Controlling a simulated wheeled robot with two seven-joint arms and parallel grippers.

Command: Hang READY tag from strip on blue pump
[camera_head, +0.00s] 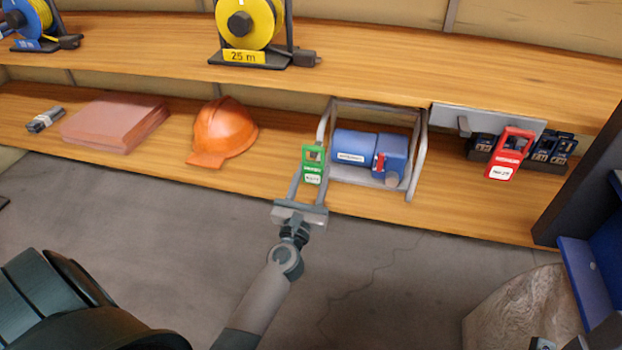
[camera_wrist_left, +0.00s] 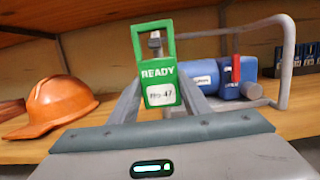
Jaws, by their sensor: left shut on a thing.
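The green READY tag (camera_head: 312,165) is held between the fingertips of my left gripper (camera_head: 311,172), at the left side of the blue pump (camera_head: 355,145). In the left wrist view the tag (camera_wrist_left: 158,72) is upright, its frame-shaped top around a grey post-like piece. I cannot tell whether that piece is a fingertip or part of the pump frame. The blue pump (camera_wrist_left: 208,76) sits in a grey tubular frame (camera_wrist_left: 287,60) on the lower shelf, behind and right of the tag. The grey strip (camera_head: 490,117) at the right holds a red tag (camera_head: 510,155). My right gripper is not in view.
An orange hard hat (camera_head: 224,130) and a pink stack (camera_head: 113,123) lie left of the pump on the lower shelf (camera_head: 270,185). Dark battery-like blocks (camera_head: 553,147) stand behind the red tag. Cable reels (camera_head: 247,22) stand on the upper shelf, which overhangs the pump.

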